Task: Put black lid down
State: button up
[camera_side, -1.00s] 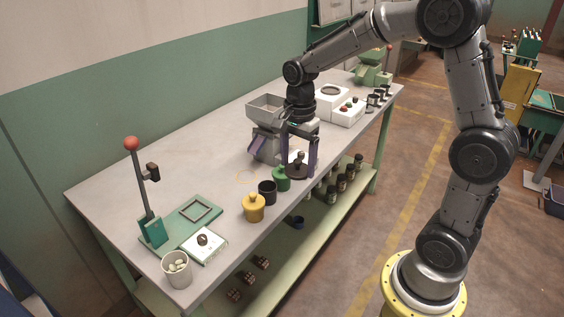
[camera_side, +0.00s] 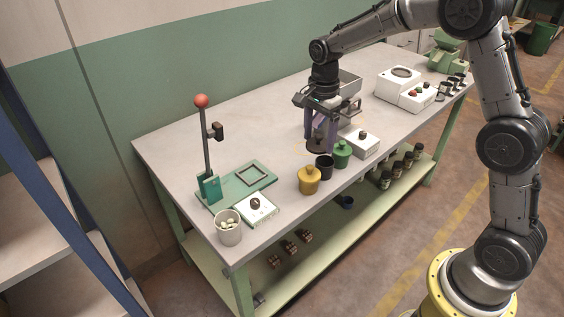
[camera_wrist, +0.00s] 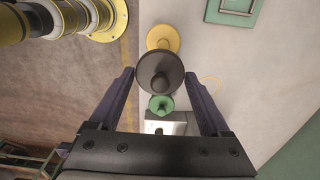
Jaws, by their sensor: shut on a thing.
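My gripper (camera_side: 319,138) is shut on the black lid (camera_side: 317,147), a dark disc with a knob. In the wrist view the lid (camera_wrist: 158,66) sits between the two purple fingers. The open black pot (camera_side: 324,168) stands on the bench between the yellow pot (camera_side: 309,182) and the green pot (camera_side: 342,155), both lidded. In the side view the lid appears just above and behind the black pot's mouth, apart from it. In the wrist view the lid hides the black pot; the yellow lid (camera_wrist: 163,36) and green lid (camera_wrist: 160,103) show on either side.
A white box with a dark knob (camera_side: 361,143) stands right of the green pot. A grey hopper (camera_side: 349,84) is behind my gripper. A green lever press (camera_side: 238,187), a small white box (camera_side: 258,209) and a cup of pale pieces (camera_side: 228,230) are at left. The bench's front edge is close.

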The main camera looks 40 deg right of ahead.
jog(key=w+f, duration=0.5)
jog(key=w, duration=0.4)
send_over(281, 162)
jog(key=s, duration=0.1)
jog(key=f, duration=0.4)
jog(key=shift+s+f, duration=0.2)
jog(key=shift+f, duration=0.05)
jog(key=shift+w+f, duration=0.7)
jog(key=shift+f, duration=1.55)
jog(key=shift+f, duration=0.15)
